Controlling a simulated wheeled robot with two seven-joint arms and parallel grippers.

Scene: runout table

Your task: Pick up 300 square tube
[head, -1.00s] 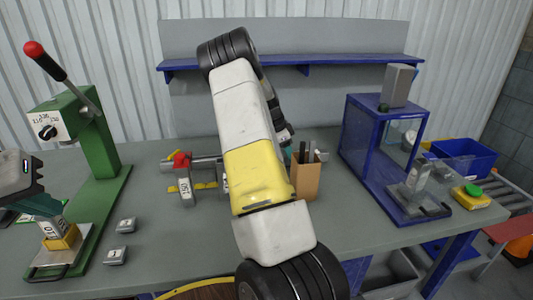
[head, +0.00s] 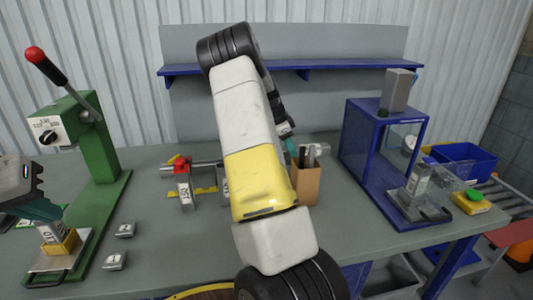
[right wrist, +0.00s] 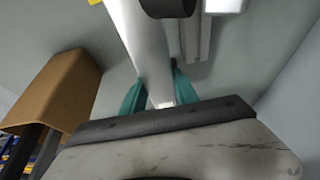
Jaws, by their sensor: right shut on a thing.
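My right arm covers the middle of the head view. Its gripper (right wrist: 152,98) has teal fingers closed on a light grey tube (right wrist: 140,45) in the right wrist view. No 300 mark is readable on it. In the head view that gripper (head: 290,148) is mostly hidden behind my arm. A grey upright tube marked 150 (head: 184,194) stands on the table, and another marked tube (head: 224,192) is partly hidden by my arm. My left gripper (head: 42,212) is at the left edge, just above a marked tube (head: 52,231) in a yellow holder; its jaws are unclear.
A brown box (head: 306,185) stands right of my arm and shows beside the gripper in the wrist view (right wrist: 50,90). A green lever press (head: 95,140) is at left, a blue frame (head: 385,140) at right. Two small metal blocks (head: 115,261) lie front left.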

